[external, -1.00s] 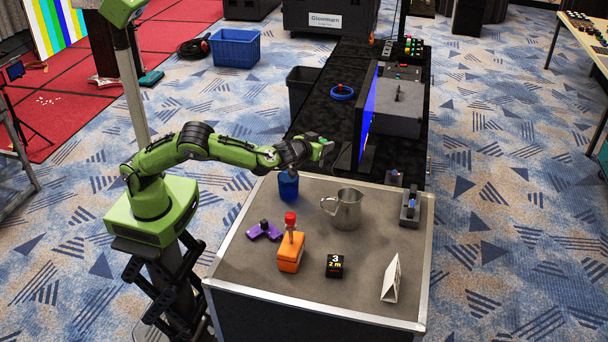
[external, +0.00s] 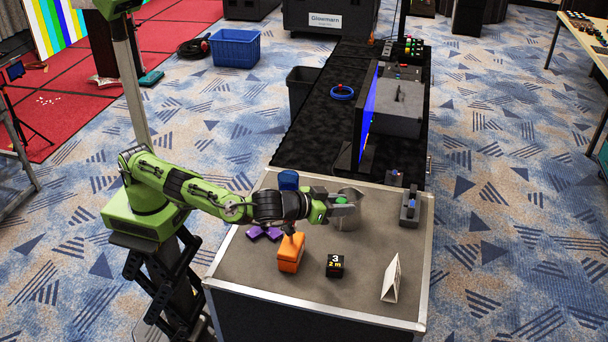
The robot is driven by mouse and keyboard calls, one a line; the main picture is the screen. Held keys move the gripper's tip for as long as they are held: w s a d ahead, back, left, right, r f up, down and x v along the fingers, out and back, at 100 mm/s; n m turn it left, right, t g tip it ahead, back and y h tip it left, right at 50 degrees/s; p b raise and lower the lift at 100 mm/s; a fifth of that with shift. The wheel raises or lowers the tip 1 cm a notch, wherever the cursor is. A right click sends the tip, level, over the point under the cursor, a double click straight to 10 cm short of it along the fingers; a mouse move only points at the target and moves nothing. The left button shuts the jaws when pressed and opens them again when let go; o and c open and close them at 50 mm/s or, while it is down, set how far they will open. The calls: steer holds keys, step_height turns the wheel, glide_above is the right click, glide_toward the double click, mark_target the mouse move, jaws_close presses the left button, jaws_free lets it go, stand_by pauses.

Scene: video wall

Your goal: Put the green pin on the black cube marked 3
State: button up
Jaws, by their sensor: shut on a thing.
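The black cube marked 3 (external: 335,266) sits on the grey-topped case (external: 300,295) near its front middle. My gripper (external: 346,206) is above the case, behind and above the cube, in front of the metal jug. It is shut on a small green thing (external: 341,200), which looks like the green pin; its lower part is hard to make out. The cube's top looks bare.
The metal jug (external: 350,222) is partly hidden by my gripper. An orange block (external: 291,254) stands left of the cube, a purple piece (external: 264,233) behind it. A blue cup (external: 288,180) stands at the back. A white tent card (external: 391,279) is at right.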

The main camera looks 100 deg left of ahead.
steer(key=f, duration=0.3)
steer(key=d+f, duration=0.1)
steer(key=f, duration=0.6)
steer(key=shift+d, duration=0.3)
steer(key=shift+f, duration=0.15)
steer(key=shift+f+b, duration=0.1)
steer(key=shift+b, duration=0.2)
steer(key=o, duration=1.1)
steer(key=b+v, duration=0.2)
steer(key=v, duration=1)
steer(key=shift+s+a+r, duration=0.1)
steer(key=shift+r, duration=0.15)
